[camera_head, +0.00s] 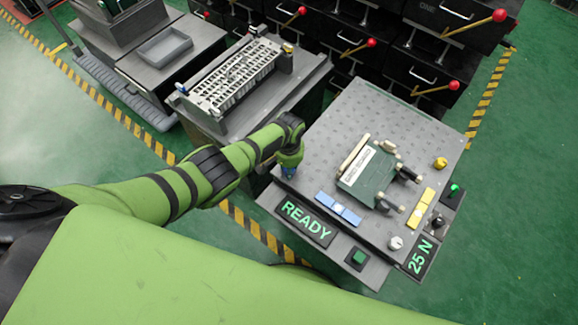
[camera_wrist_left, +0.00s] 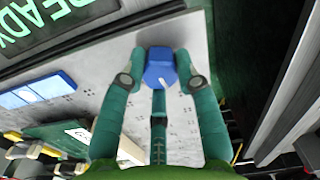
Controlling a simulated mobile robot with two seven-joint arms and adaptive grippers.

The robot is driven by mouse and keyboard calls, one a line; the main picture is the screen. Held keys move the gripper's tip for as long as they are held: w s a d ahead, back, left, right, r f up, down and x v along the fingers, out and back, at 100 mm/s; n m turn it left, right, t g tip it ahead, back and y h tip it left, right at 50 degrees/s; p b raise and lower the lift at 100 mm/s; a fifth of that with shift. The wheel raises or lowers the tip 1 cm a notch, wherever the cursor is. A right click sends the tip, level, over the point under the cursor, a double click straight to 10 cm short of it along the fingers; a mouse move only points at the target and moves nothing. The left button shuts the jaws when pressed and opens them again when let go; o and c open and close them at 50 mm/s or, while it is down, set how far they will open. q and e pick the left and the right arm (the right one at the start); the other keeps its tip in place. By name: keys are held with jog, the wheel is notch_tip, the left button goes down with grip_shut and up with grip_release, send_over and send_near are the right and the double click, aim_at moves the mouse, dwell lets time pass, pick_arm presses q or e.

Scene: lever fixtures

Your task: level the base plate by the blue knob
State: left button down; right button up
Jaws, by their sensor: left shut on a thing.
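The blue knob (camera_wrist_left: 160,68) sits at the near left corner of the grey base plate (camera_head: 350,110). My left gripper (camera_wrist_left: 163,80) has one finger on each side of the knob and is shut on it. In the head view my left gripper (camera_head: 289,164) points down over that corner and hides most of the blue knob (camera_head: 288,173). A blue level (camera_head: 338,208) lies along the plate's near edge, with a pale patch near its middle. A yellow level (camera_head: 420,208) lies along the right edge. Their exact bubble positions are too small to tell. My right gripper is not in view.
A yellow knob (camera_head: 440,163) and a white knob (camera_head: 395,243) stand at other plate corners. A green clamp fixture (camera_head: 367,178) occupies the plate's middle. Displays read READY (camera_head: 305,220) and 25 N (camera_head: 419,257). A green button (camera_head: 358,257) is at the front.

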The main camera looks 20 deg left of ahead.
pick_arm(q)
jog(key=c, duration=0.9)
grip_release()
notch_tip(320, 180, up, 12)
dwell(0.3)
